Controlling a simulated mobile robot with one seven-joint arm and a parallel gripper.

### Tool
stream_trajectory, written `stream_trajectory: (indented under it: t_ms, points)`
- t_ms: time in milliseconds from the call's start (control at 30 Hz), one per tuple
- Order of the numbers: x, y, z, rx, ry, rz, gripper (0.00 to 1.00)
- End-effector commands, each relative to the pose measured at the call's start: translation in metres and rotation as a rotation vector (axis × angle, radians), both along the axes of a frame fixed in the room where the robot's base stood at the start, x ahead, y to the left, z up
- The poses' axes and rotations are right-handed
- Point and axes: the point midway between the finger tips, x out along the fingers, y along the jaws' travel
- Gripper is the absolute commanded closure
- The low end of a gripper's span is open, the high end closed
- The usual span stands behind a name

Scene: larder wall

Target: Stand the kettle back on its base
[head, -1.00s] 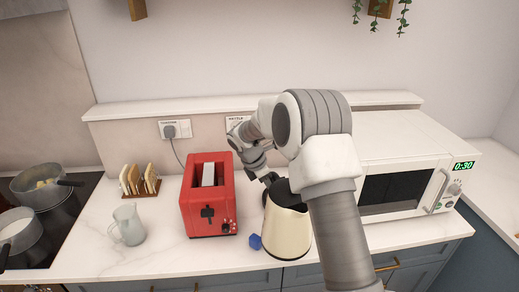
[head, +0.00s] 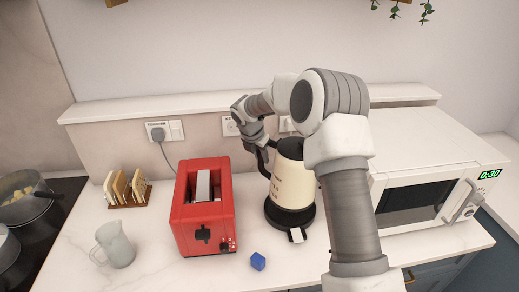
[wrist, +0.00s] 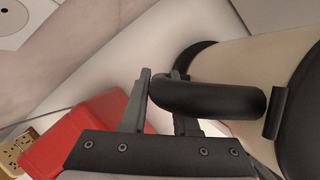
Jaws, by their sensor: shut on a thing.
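The cream kettle (head: 291,188) with a black lid stands upright over its round black base (head: 308,221) on the counter. Its bottom lines up with the base and looks seated; I cannot tell whether a thin gap remains. A light tab sticks out of the base's front. My gripper (head: 262,148) is shut on the kettle's black handle, on the kettle's back left. In the wrist view the two fingers (wrist: 162,88) close around one end of the handle (wrist: 220,100), and the cream body (wrist: 240,75) shows behind it. The base is not visible there.
A red toaster (head: 203,228) stands close on the left, and a white microwave (head: 425,160) on the right. A toast rack (head: 128,190), a glass jug (head: 115,245) and a pot (head: 25,205) are further left.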

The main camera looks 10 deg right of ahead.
Motion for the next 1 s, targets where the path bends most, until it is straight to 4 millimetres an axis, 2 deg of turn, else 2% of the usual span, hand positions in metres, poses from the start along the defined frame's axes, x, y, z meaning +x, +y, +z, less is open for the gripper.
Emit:
stream_trajectory:
  t_ms: [167, 367, 800, 1000]
  points:
    - [0.001, 0.000, 0.002, -0.002, -0.003, 0.001, 1.00]
    - [0.001, -0.001, -0.006, -0.002, -0.003, 0.001, 1.00]
    - [0.001, -0.001, -0.046, -0.002, -0.003, 0.001, 1.00]
    - [0.001, -0.001, -0.055, -0.002, -0.003, 0.001, 1.00]
